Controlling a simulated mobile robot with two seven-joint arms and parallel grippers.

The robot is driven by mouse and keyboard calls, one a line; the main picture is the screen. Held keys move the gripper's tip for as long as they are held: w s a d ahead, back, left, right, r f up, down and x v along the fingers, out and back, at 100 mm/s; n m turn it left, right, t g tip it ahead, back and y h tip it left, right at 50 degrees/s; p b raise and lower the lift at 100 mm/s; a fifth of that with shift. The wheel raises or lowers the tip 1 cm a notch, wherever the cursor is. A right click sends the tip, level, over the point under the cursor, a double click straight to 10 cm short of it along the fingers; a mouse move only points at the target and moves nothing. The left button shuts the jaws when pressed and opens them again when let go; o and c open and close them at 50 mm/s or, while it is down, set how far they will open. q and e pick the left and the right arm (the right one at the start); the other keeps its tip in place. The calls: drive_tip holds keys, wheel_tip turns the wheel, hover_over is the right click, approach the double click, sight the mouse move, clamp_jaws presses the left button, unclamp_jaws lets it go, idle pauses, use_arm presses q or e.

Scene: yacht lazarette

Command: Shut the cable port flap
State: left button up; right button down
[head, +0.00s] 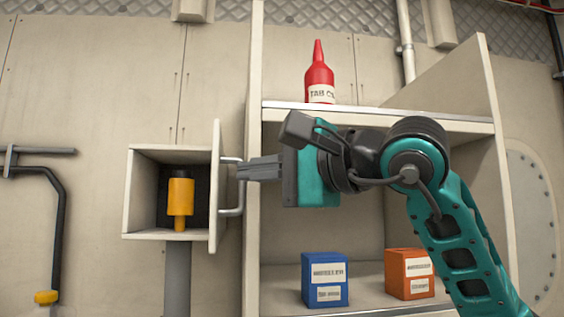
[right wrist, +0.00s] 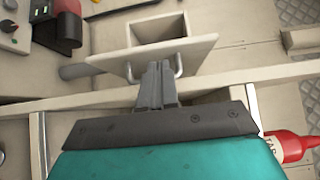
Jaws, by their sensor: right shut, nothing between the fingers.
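The cable port flap (head: 215,190) is a pale panel on the right side of a small wall box (head: 128,195). It stands open, nearly edge-on in the head view, and the box's front is uncovered. A grey bar handle (head: 238,200) is on the flap's right face. In the right wrist view the flap (right wrist: 112,62) and its handle (right wrist: 179,66) lie just beyond the fingers. My right gripper (head: 241,169) is shut and empty, its fingertips at the handle; it also shows in the wrist view (right wrist: 157,68). I cannot tell whether they touch. My left gripper is out of view.
A yellow cylindrical fitting (head: 180,197) is inside the box. A shelf unit (head: 480,124) stands right, with a red bottle (head: 319,77) above and a blue box (head: 324,279) and orange box (head: 408,273) below. A dark pipe (head: 57,220) is left.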

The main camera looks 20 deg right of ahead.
sight(218, 174)
drive_tip(key=shift+x, duration=1.55)
drive_tip(key=shift+a, duration=0.1)
